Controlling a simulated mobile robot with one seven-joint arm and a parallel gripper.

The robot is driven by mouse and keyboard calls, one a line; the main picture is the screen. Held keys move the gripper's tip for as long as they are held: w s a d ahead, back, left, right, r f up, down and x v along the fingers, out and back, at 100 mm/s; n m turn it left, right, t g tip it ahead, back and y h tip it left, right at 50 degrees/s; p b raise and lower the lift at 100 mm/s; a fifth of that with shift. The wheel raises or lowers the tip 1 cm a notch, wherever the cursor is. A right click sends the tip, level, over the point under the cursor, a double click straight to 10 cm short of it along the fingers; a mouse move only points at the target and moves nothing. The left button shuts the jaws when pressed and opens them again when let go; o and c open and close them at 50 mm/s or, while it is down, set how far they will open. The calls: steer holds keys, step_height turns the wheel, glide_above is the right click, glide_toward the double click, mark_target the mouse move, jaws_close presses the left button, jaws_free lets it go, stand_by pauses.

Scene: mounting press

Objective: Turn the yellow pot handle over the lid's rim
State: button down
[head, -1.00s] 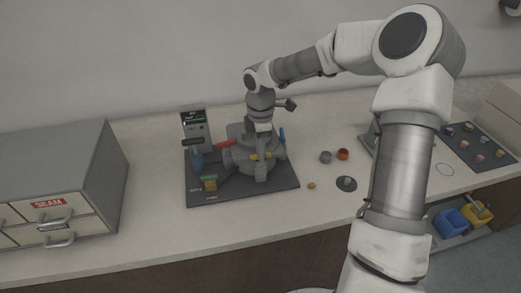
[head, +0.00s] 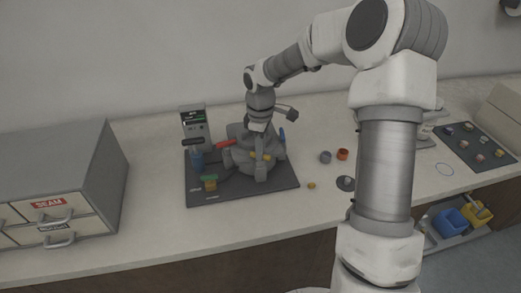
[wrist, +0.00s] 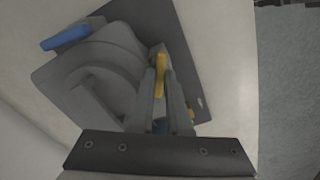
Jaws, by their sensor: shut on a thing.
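The grey round press pot with its lid (head: 262,168) stands on a dark base plate, under my gripper (head: 257,148). The yellow pot handle (head: 267,157) shows as a small spot at the front of the pot. In the wrist view the yellow handle (wrist: 162,72) stands between the two grey fingers of my gripper (wrist: 158,82), which are shut on it. The grey lid (wrist: 105,75) fills the left of that view. Whether the handle lies over the lid's rim cannot be told.
A blue handle (head: 282,133) and a red handle (head: 226,143) stick out from the pot. Grey and orange cups (head: 343,154) stand to the right. A drawer cabinet (head: 60,165) is far left.

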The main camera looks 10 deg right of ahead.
steer(key=m, duration=0.6)
steer(key=shift+b, duration=0.4)
steer(key=m, duration=0.5)
steer(key=shift+m, duration=0.3)
steer(key=c, duration=0.9)
jaws_free()
step_height(320, 180, up, 17)
steer(key=shift+r+p, duration=0.2)
steer(key=shift+p, duration=0.3)
